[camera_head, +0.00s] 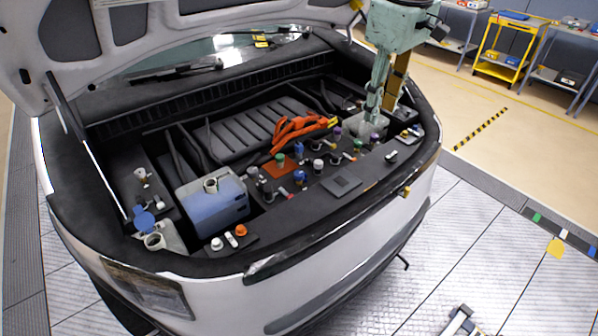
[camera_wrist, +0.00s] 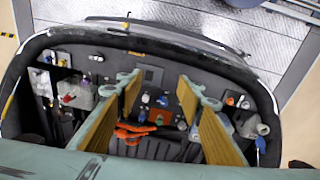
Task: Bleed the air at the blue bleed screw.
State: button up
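Two small blue fittings stand among the capped fittings in the middle of the bay: a front one (camera_head: 300,176) and one farther back (camera_head: 298,148). I cannot tell which is the bleed screw. In the wrist view, blue fittings show between my fingers, one upper (camera_wrist: 163,101) and one near the orange cable (camera_wrist: 141,116). My gripper (camera_head: 380,112) is over the right side of the bay in the head view, pointing down, right of both blue fittings. In the wrist view its two fingers (camera_wrist: 158,82) are wide apart with nothing held between them.
An orange cable bundle (camera_head: 303,128) lies behind the fittings. A blue-grey tank (camera_head: 212,200) and a reservoir with an open blue cap (camera_head: 144,218) are at the left. The raised hood (camera_head: 200,35) overhangs the back. A flat dark plate (camera_head: 341,185) lies at the front.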

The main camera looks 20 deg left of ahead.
jog(key=w+a+f+n, duration=0.4)
jog(key=w+a+f, duration=0.4)
jog(key=a+f, duration=0.4)
jog(key=n+g, duration=0.1)
jog(key=n, duration=0.2)
send_over(299, 173)
notch_tip(299, 173, down, 11)
jog(key=shift+p, duration=0.3)
jog(key=shift+f+b, duration=0.65)
jog(key=shift+f, duration=6.15)
jog(key=c, duration=0.8)
jog(key=shift+c, duration=0.2)
